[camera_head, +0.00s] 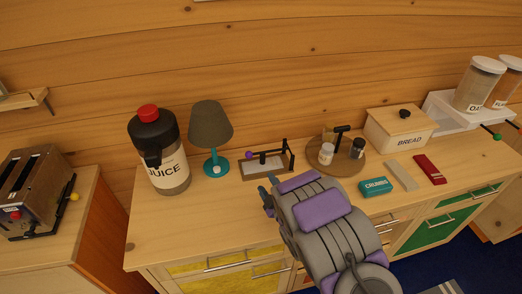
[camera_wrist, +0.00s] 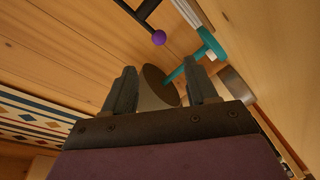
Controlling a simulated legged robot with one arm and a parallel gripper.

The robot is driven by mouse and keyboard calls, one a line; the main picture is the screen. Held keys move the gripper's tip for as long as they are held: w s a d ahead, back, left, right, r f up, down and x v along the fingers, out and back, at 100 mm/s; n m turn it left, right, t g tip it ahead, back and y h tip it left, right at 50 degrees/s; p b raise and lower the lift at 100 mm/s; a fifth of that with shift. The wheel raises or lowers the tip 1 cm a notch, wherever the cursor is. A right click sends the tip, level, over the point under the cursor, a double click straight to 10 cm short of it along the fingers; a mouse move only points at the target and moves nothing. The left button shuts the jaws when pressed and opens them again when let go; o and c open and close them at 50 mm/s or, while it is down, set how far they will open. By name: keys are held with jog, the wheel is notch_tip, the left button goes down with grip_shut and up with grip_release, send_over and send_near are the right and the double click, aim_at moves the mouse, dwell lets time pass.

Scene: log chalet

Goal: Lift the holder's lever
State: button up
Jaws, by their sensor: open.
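The holder (camera_head: 268,175) has a low wooden base and a dark frame. It stands on the counter between the lamp and a round wooden tray. Its black lever (camera_wrist: 138,14) ends in a purple ball knob (camera_head: 249,155), which also shows in the wrist view (camera_wrist: 158,38) beyond my fingers. My gripper (camera_head: 268,190) is just in front of the holder, in the head view. In the wrist view its two fingers (camera_wrist: 160,82) are apart, with nothing held. The knob is clear of the fingers. Part of the holder's front is close behind my gripper.
A lamp (camera_head: 210,124) with a teal base and a juice jug (camera_head: 160,160) stand left of the holder. The round tray (camera_head: 345,168) with shakers is right. A bread box (camera_head: 395,132), a teal box (camera_head: 376,187) and a red item (camera_head: 430,169) lie further right. The front left counter is bare.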

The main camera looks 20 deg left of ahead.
aim_at(248, 154)
jog(key=shift+s+f, duration=0.1)
jog(key=shift+s, duration=0.1)
jog(key=shift+w+a+y, duration=0.3)
jog(key=shift+w, duration=0.15)
jog(key=b+x, duration=0.3)
jog(key=x, duration=1.3)
jog(key=shift+w+a, duration=0.1)
jog(key=shift+w, duration=0.05)
grip_shut()
